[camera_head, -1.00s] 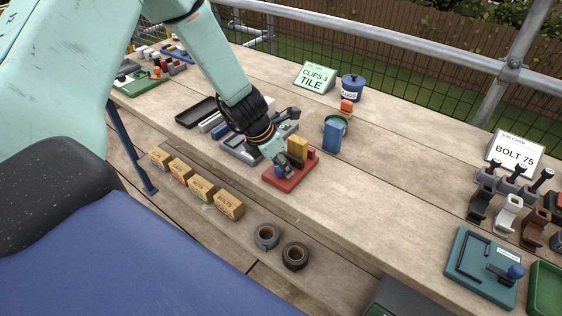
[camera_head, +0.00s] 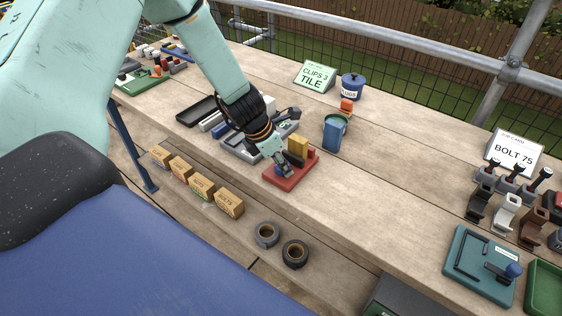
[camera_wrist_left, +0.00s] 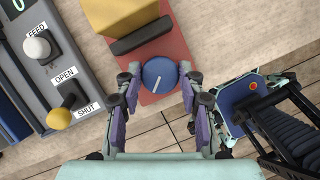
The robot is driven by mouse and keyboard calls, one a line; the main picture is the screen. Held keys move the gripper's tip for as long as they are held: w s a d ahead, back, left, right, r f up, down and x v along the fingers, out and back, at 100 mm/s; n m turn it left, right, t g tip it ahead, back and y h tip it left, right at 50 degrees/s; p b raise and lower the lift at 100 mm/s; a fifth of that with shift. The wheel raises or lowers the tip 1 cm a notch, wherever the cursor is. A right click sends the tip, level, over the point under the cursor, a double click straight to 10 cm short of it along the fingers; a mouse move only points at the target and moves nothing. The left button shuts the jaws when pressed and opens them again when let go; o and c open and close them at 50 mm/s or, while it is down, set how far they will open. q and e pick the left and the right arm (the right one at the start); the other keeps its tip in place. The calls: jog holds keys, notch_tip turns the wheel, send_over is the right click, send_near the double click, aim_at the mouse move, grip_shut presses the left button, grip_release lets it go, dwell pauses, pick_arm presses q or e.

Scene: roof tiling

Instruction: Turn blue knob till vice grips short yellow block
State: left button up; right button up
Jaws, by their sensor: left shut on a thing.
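The vice has a red base (camera_head: 282,183) on the bench, also in the left wrist view (camera_wrist_left: 178,58). The short yellow block (camera_head: 298,146) stands on it. In the left wrist view the yellow block (camera_wrist_left: 118,14) is beside a dark jaw bar (camera_wrist_left: 141,36); I cannot tell if they touch. The round blue knob (camera_wrist_left: 159,76) has a white mark line and sits in front of the jaw. My left gripper (camera_wrist_left: 158,86) is shut on the knob, one finger on each side. In the head view my left gripper (camera_head: 281,169) hides the knob. My right gripper is not seen.
A grey panel (camera_wrist_left: 62,76) with FEED, OPEN and SHUT labels stands left of the vice. A blue bin (camera_head: 335,133) stands to its right. Several cardboard boxes (camera_head: 201,187) and two rolls (camera_head: 295,254) lie below the bench front. Bare wood lies right of the vice.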

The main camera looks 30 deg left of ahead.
pick_arm(q)
jog(key=o, duration=0.9)
jog(key=shift+n+b, duration=0.5)
jog(key=shift+n, duration=0.1)
jog(key=shift+n+y, duration=0.5)
jog(key=shift+d, duration=0.1)
